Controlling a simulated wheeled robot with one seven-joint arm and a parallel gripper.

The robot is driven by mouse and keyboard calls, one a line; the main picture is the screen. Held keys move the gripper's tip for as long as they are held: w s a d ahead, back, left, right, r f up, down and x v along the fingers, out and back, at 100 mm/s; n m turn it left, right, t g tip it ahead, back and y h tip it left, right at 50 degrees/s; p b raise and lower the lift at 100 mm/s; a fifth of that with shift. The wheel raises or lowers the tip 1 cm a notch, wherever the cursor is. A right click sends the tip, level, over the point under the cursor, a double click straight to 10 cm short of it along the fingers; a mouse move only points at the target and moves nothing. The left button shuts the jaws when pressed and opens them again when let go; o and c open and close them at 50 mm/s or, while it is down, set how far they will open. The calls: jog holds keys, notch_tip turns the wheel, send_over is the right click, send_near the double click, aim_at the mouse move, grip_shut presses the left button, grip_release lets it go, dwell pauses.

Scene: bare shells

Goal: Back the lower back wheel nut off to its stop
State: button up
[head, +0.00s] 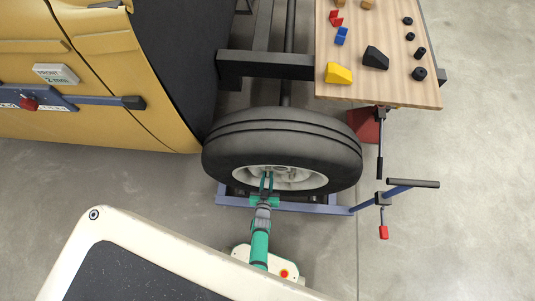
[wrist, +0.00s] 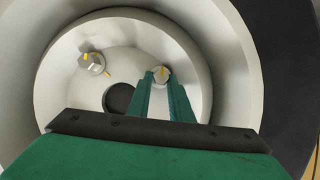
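The wheel (head: 283,150) is a black tyre with a pale rim, facing my arm. In the wrist view a wheel nut (wrist: 161,76) with a yellow mark sits between the tips of my gripper (wrist: 160,84). The two green fingers lie along either side of it, with no clear gap showing. A second nut (wrist: 92,63), with a yellow mark and a pale mark beside it, stands to the left, apart from my fingers. A dark round hub hole (wrist: 118,98) lies between them, partly behind the left finger. In the head view my gripper (head: 267,178) reaches into the rim, and the nuts are too small to tell.
A wooden table (head: 400,92) at upper right holds blocks and several black pieces. A blue frame (head: 335,208) with a handle (head: 412,183) runs below and right of the wheel. A yellow shell (head: 100,100) stands at left. Grey floor is clear at lower right.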

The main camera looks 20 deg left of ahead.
jog(key=o, duration=0.4)
jog(key=shift+c, duration=0.2)
jog(key=shift+s, duration=0.1)
jog(key=v, duration=1)
jog(key=shift+s+d+r, duration=0.15)
jog(key=shift+s+d, duration=0.05)
jog(key=shift+s, duration=0.05)
jog(key=s+d+r+m+h, duration=0.1)
jog(key=s+d+r, duration=0.2)
jog(key=r, duration=1.1)
jog(key=s+d+r+m+t+h, duration=0.1)
jog(key=s+d+r, duration=0.3)
jog(key=r, duration=1)
jog(key=s+d+r+m+t+h, duration=0.1)
jog(key=s+d+r, duration=0.2)
jog(key=r, duration=1.1)
jog(key=shift+s+d+m, duration=0.15)
jog(key=shift+s+m, duration=0.25)
jog(key=shift+s, duration=0.15)
jog(key=shift+c, duration=0.3)
